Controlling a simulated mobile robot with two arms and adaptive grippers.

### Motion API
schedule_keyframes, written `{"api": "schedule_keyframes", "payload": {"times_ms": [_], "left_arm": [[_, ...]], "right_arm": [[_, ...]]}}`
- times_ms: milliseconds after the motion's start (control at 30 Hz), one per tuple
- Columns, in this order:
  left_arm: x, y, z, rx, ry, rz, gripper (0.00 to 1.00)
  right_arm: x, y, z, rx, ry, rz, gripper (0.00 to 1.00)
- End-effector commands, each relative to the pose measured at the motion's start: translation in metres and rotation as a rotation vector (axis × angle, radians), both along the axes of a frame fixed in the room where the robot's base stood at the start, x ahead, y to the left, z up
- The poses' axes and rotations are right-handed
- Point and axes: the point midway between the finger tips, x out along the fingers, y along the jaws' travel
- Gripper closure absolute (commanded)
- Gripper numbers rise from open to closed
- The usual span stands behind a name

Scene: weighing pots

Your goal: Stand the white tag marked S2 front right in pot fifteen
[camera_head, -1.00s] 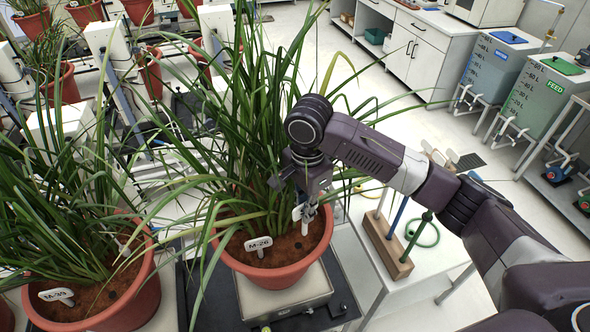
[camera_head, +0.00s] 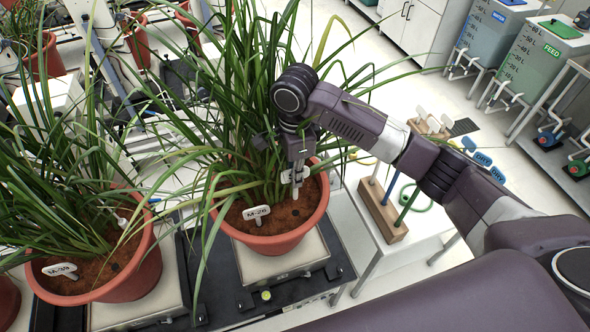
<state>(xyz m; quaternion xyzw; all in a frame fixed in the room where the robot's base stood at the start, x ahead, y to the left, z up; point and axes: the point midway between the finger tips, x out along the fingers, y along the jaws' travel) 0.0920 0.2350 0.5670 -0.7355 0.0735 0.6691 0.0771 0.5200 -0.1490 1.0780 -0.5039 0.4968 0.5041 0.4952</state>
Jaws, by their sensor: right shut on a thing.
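A terracotta pot (camera_head: 268,244) with a tall leafy plant stands in the middle of the view, with a white tag marked M-26 (camera_head: 257,212) upright at the front of its soil. My right gripper (camera_head: 297,178) points down inside the pot's right side, above the soil. It is shut on a white tag (camera_head: 295,175), whose marking I cannot read. I cannot tell whether the tag's foot touches the soil. No pot number shows. My left gripper is out of view.
The pot stands on a pale scale plate (camera_head: 283,265). Another potted plant (camera_head: 135,280) with a tag marked M-39 (camera_head: 60,269) is at left. A wooden block (camera_head: 383,217) with coloured stakes is on the white table at right. Long leaves surround my right gripper.

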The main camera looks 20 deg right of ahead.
Motion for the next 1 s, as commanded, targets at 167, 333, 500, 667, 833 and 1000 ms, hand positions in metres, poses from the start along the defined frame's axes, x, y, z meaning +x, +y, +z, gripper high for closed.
{"api": "schedule_keyframes", "payload": {"times_ms": [167,333,500,667,833,1000], "left_arm": [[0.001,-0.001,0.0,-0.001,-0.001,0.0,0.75],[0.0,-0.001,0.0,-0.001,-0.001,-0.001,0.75],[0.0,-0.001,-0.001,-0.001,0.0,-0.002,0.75],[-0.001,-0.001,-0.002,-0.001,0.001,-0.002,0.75],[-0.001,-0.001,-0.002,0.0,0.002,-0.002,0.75],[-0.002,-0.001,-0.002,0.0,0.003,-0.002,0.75]], "right_arm": [[0.0,-0.001,-0.023,-0.002,0.002,0.0,1.0],[-0.001,0.0,-0.043,-0.001,0.002,0.002,1.0],[0.0,0.0,-0.058,0.0,0.001,0.002,1.0],[-0.001,0.0,-0.067,0.0,0.001,0.002,1.0],[0.0,0.0,-0.069,0.0,0.0,0.002,1.0],[0.0,0.0,-0.069,0.0,-0.001,0.003,1.0]]}}
